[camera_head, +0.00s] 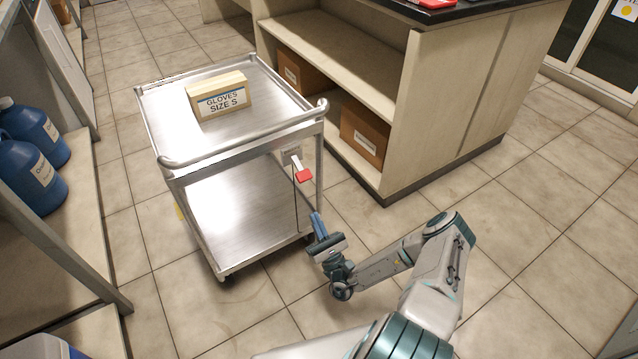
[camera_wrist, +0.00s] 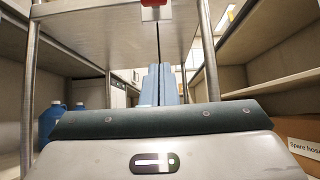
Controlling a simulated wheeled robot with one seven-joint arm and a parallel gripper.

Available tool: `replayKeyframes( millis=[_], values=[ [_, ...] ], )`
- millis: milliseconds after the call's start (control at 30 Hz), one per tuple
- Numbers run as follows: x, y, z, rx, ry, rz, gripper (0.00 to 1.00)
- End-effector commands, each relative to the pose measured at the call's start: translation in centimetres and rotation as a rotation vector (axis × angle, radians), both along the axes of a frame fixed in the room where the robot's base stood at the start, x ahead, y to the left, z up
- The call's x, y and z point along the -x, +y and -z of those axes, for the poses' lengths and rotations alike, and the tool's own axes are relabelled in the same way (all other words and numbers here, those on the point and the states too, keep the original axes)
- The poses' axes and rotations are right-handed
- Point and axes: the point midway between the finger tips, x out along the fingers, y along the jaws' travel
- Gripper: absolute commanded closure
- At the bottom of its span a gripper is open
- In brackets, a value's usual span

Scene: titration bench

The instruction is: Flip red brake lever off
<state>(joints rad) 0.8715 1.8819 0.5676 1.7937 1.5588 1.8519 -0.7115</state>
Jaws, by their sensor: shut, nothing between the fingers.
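The red brake lever (camera_head: 304,175) sits on the near side of a steel cart (camera_head: 196,157), below its top shelf, on a pale mount. In the wrist view the red lever (camera_wrist: 153,3) shows at the top edge, partly cut off, above my fingers. My gripper (camera_head: 317,222) is shut and empty, with its blue fingers together, below the lever and apart from it. In the wrist view the fingers (camera_wrist: 160,84) point forward toward the cart. A thin dark rod or cable runs down from the lever.
A gloves box (camera_head: 219,97) sits on the cart's top shelf. A shelved bench (camera_head: 430,110) with cardboard boxes (camera_head: 363,136) stands right of the cart. Blue jugs (camera_head: 30,180) stand on a shelf at left. The tiled floor right of the cart is clear.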

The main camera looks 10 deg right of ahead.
Motion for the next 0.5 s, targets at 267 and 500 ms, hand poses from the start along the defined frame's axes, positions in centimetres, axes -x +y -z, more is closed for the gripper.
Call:
replayKeyframes(
  millis=[267, 500],
  values=[
    [-0.6, 0.4, -0.6, 0.002, -0.002, -0.008, 1.0],
    [-3.5, 1.5, -3.5, 0.002, -0.003, -0.011, 1.0]
  ],
)
